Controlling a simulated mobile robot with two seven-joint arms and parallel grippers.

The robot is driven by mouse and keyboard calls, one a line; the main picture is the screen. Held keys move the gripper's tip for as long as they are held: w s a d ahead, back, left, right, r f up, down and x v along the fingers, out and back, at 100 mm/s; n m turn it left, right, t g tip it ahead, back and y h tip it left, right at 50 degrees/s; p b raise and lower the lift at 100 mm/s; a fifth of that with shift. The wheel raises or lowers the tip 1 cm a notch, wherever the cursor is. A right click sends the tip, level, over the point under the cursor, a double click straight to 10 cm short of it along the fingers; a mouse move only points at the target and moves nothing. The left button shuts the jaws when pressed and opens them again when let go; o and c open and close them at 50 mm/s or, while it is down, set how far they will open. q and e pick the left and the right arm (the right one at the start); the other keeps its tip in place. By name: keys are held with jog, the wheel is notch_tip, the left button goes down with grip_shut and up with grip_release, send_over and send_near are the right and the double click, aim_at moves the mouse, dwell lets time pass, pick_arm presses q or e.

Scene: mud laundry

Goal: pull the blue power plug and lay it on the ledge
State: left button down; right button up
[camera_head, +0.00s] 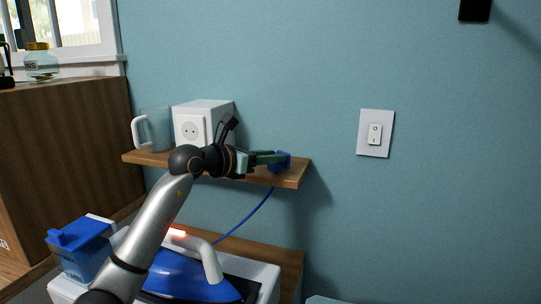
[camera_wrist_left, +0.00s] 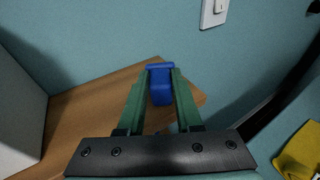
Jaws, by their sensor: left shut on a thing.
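The blue power plug (camera_head: 283,161) is between the green fingers of my left gripper (camera_head: 268,158), over the right end of the wooden ledge (camera_head: 292,177). In the left wrist view the blue plug (camera_wrist_left: 161,84) sits between both fingertips (camera_wrist_left: 161,72), with the ledge (camera_wrist_left: 90,103) beneath it. I cannot tell whether the plug touches the ledge. A blue cord (camera_head: 246,217) hangs below the ledge toward the iron. The white socket box (camera_head: 190,129) stands on the ledge with its outlet empty. My right gripper is not in view.
A clear mug (camera_head: 154,130) stands left of the socket box. Below are a blue iron (camera_head: 190,277) with a glowing red light and a blue-lidded container (camera_head: 82,250). A wall switch (camera_head: 375,133) is at the right. A yellow cloth (camera_wrist_left: 300,152) shows in the left wrist view.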

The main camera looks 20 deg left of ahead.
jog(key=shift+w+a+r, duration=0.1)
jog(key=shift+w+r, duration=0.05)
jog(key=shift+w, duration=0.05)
pick_arm(q)
jog(key=c, duration=0.5)
grip_release()
jog(key=shift+s+f, duration=0.1)
jog(key=shift+s+a, duration=0.25)
jog(key=shift+s, duration=0.1)
jog(key=b+v, duration=0.2)
jog(key=v, duration=0.9)
jog(key=shift+s+b, duration=0.25)
jog(key=shift+b, duration=0.1)
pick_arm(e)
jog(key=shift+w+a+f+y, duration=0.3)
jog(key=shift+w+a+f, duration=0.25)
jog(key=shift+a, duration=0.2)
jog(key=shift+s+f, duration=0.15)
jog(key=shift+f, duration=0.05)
